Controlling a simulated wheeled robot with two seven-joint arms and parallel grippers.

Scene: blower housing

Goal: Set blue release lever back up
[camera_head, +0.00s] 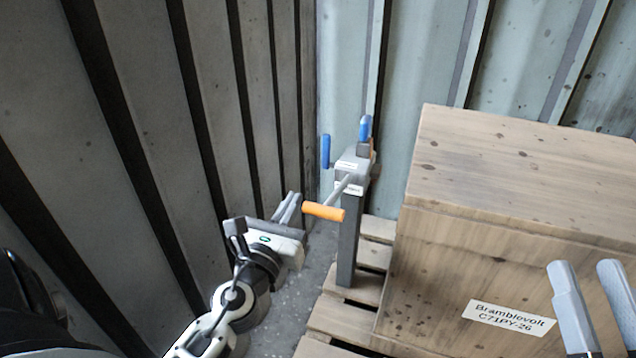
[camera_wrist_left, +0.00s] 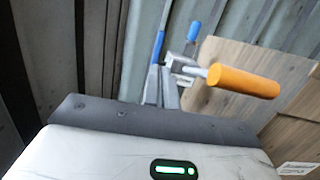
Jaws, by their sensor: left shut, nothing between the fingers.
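A grey post (camera_head: 349,235) carries a grey head (camera_head: 352,168) with an orange crank handle (camera_head: 324,211) sticking out to the left. Two blue handles stand upright at the head: one on the left (camera_head: 326,151) and one at the top (camera_head: 365,129). I cannot tell which is the release lever. Both show in the left wrist view, the left one (camera_wrist_left: 157,47) and the top one (camera_wrist_left: 193,32), with the orange handle (camera_wrist_left: 243,82). My left gripper (camera_head: 294,198) is shut and empty, left of the orange handle. My right gripper (camera_head: 585,266) is open and empty at the lower right.
A large wooden crate (camera_head: 440,262) stands on a wooden pallet (camera_head: 330,318) right of the post. A dark ribbed wall (camera_head: 150,100) runs close along my left arm. A pale ribbed wall (camera_head: 420,60) closes the back. A narrow floor strip (camera_head: 285,300) is free.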

